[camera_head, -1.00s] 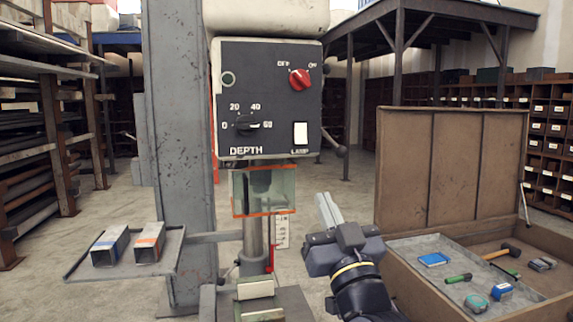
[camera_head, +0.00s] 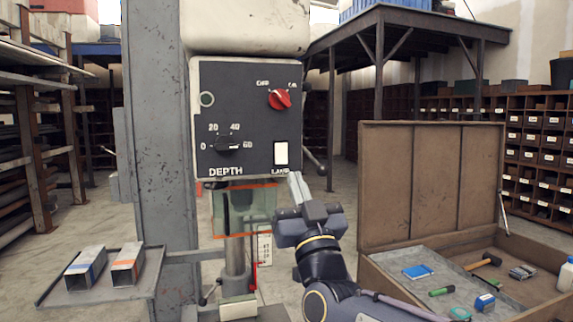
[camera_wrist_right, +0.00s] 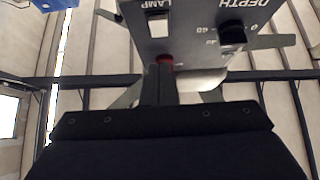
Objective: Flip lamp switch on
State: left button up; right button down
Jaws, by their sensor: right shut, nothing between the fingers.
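The white lamp switch (camera_head: 281,153) sits at the lower right of the dark control panel (camera_head: 235,110), above the printed word LAMP. It also shows in the right wrist view (camera_wrist_right: 158,26), where the panel appears upside down. I cannot tell which way the switch is set. My right gripper (camera_head: 295,182) is shut and empty, with its fingertips just below and slightly right of the switch. In the right wrist view the fingers (camera_wrist_right: 160,85) point up towards the panel's lower edge. Whether they touch the panel is not clear. My left gripper is not in view.
The panel also has a red OFF/ON knob (camera_head: 279,99) and a black depth knob (camera_head: 229,144). A clear guard with orange edges (camera_head: 262,208) hangs below. An open brown chest (camera_head: 430,190) with tools stands right.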

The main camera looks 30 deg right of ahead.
aim_at(282, 156)
jog(key=w, duration=0.1)
jog(key=w+d+r+p, duration=0.1)
jog(key=w, duration=0.3)
jog(key=shift+w+d+r, duration=0.15)
jog(key=shift+r, duration=0.2)
jog(key=shift+w+d+f, duration=0.1)
jog(key=shift+w, duration=0.35)
